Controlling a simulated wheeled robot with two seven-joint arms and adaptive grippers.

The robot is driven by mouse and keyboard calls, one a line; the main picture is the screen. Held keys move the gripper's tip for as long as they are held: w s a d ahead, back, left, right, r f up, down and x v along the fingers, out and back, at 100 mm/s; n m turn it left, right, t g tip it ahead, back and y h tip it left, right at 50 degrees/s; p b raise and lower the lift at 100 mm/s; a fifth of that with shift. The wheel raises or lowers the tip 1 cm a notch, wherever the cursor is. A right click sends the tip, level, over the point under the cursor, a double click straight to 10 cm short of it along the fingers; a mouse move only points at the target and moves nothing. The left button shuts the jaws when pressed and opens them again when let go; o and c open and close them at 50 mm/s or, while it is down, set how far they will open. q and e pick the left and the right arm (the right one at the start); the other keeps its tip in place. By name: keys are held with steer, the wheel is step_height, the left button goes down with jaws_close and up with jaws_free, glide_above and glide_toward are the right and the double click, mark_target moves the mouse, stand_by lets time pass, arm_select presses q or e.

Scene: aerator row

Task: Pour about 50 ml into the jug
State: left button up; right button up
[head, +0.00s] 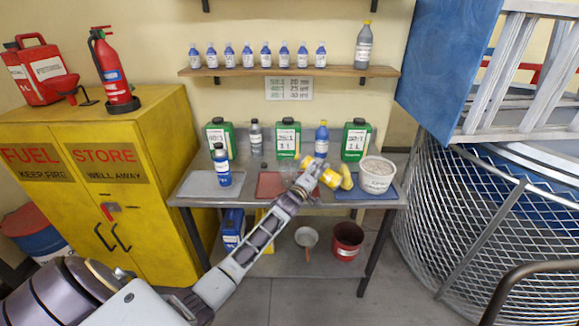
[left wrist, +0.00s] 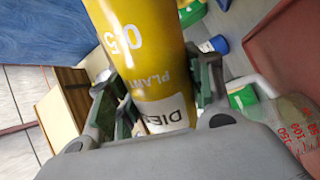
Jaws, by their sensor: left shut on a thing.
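My left gripper (head: 312,181) is shut on a yellow bottle (head: 328,176), tilted well over above the bench. In the left wrist view the bottle (left wrist: 145,50) lies between both fingers of the gripper (left wrist: 160,95), its label reading "0.5", "PLANT" and "DIE". The jug (left wrist: 297,125), clear with red graduation marks and a pale handle, stands beside the gripper at the right edge of that view, cut off by the frame. In the head view I cannot make the jug out clearly behind my arm. The bottle's mouth and any flow are not discernible.
The bench holds a grey mat (head: 196,186), a red mat (head: 270,186), a blue mat (head: 375,192), a blue bottle (head: 222,168), another blue bottle (head: 321,142), a white tub (head: 376,176) and green-white cans (head: 355,141). A shelf (head: 290,71) with small bottles hangs above.

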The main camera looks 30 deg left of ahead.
arm_select(q)
steer(key=shift+f, duration=0.15)
steer(key=shift+a+m, duration=0.1)
steer(key=shift+m, duration=0.5)
steer(key=shift+a+m+p, duration=0.45)
steer(key=shift+m+p, duration=0.2)
steer(key=shift+m, duration=0.55)
steer(key=shift+a+f+m+h, duration=0.3)
steer(key=shift+a+m, duration=0.2)
steer(key=shift+m, duration=0.5)
steer(key=shift+w+a+r+m+p, duration=0.1)
steer(key=shift+a+r+m+p, duration=0.2)
steer(key=shift+m+p, duration=0.4)
steer(key=shift+r+m+p, duration=0.25)
steer(key=shift+m+p, duration=0.05)
steer(key=shift+m, duration=0.7)
steer(key=shift+d+f+m+g+b, duration=0.1)
steer(key=shift+f+m+g+b, duration=0.25)
steer(key=shift+f+m, duration=0.6)
steer(key=shift+r+m, duration=0.25)
steer(key=shift+m, duration=0.7)
steer(key=shift+a+r+m+p, duration=0.2)
steer(key=shift+r+m+p, duration=0.35)
steer(key=shift+m+p, duration=0.4)
